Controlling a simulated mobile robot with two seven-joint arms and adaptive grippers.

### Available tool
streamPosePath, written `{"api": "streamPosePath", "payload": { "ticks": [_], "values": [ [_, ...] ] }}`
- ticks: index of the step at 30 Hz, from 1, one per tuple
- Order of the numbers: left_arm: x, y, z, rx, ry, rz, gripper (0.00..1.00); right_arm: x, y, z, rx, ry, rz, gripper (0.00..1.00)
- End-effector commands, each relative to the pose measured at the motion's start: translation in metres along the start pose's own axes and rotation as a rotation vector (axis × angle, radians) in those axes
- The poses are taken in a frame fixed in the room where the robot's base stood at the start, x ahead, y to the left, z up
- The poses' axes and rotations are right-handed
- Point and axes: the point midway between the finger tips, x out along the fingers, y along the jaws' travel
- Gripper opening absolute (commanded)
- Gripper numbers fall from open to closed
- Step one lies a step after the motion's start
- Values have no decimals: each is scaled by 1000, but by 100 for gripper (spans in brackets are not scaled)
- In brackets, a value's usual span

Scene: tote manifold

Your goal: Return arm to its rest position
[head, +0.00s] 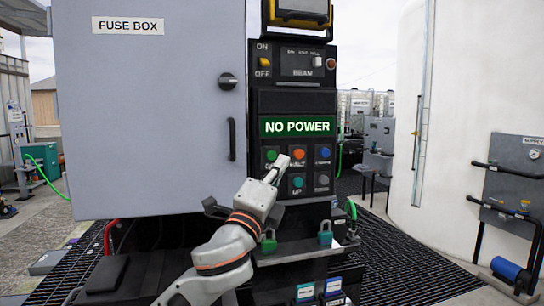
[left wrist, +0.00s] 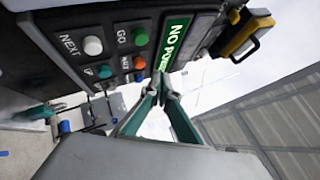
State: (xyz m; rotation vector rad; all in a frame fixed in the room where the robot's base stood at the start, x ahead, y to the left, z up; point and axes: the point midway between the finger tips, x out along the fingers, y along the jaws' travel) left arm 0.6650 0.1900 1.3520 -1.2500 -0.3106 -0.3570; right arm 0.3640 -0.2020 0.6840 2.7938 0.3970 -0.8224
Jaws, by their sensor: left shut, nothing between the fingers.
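My left gripper (head: 277,168) is shut and empty, in front of the button panel (head: 295,180) in the head view. Its fingertips overlap the panel between the green button and the orange button; I cannot tell if they touch it. In the left wrist view my left gripper (left wrist: 162,82) shows its fingers together below the green "NO POWER" sign (left wrist: 176,38). My left arm (head: 225,252) reaches up from the bottom of the head view. My right gripper is not in view.
A grey fuse box (head: 150,110) with a black handle stands left of the panel. A ledge below the panel carries a green padlock (head: 269,243) and a teal padlock (head: 325,236). A white tank (head: 455,130) stands at the right. Dark grating (head: 410,265) covers the floor.

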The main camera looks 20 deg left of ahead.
Motion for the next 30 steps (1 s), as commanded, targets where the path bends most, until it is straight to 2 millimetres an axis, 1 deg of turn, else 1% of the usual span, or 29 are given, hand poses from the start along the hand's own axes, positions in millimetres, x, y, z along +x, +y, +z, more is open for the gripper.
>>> {"api": "streamPosePath", "payload": {
  "ticks": [13,15,17,20,21,23,24,26,27,29,30],
  "values": [
    [0,1,0,-1,0,1,0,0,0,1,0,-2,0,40],
    [-2,8,-3,-14,6,12,0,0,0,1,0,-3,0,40],
    [-5,22,-8,-43,16,35,0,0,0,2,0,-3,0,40],
    [-18,65,-24,-136,46,103,0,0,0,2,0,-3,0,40],
    [-27,87,-33,-188,60,140,0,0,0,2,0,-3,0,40],
    [-43,122,-47,-275,77,200,0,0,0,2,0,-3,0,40],
    [-55,146,-56,-336,86,242,0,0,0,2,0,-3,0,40],
    [-76,180,-69,-428,93,304,0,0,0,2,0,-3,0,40],
    [-91,202,-78,-488,95,347,0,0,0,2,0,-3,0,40],
    [-115,233,-90,-580,92,409,0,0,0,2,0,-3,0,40],
    [-133,253,-98,-639,86,451,0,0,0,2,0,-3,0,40]
  ]
}}
